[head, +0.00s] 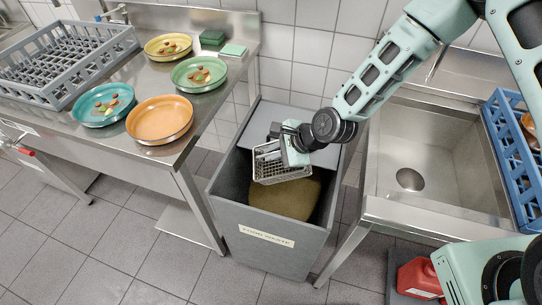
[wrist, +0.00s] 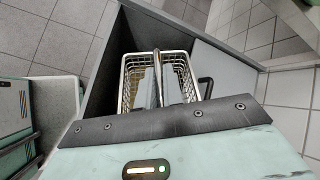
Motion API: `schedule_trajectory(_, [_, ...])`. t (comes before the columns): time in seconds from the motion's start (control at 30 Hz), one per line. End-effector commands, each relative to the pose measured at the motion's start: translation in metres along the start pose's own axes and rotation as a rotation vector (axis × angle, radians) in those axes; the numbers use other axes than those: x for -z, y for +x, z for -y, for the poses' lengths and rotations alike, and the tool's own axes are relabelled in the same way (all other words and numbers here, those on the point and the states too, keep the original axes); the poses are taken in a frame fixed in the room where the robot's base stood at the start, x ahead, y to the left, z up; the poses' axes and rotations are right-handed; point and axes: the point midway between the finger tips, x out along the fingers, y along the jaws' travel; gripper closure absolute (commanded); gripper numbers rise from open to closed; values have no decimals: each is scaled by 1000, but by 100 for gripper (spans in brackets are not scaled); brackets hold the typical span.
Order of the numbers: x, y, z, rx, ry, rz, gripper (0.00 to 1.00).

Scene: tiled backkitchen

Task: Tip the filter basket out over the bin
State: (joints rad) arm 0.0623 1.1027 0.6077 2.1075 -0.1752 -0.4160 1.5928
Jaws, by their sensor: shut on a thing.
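The filter basket (head: 282,175) is a small pale wire-mesh basket. It hangs over the open mouth of the grey bin (head: 262,228), apart from the brownish mass inside. My gripper (head: 270,152) is shut on the basket's handle from above. In the wrist view the looped handle (wrist: 156,62) stands between the two grey fingers, and the mesh basket (wrist: 127,82) surrounds them. The basket looks roughly upright, at most slightly tilted. The fingers cover much of its inside, so I cannot tell what it holds.
A steel sink (head: 425,150) stands right of the bin, with a blue crate (head: 512,130). A red container (head: 418,278) is low at right.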

Motion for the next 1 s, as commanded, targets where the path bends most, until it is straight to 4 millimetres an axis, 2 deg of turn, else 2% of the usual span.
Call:
schedule_trajectory(0.03, [6,3,-2,-1,23,25,100])
schedule_trajectory(0.73, [31,10,-4,-2,257,430,100])
schedule_trajectory(0.93, [34,10,-5,-6,302,511,100])
schedule_trajectory(1.0, [25,-2,2,-7,300,515,100])
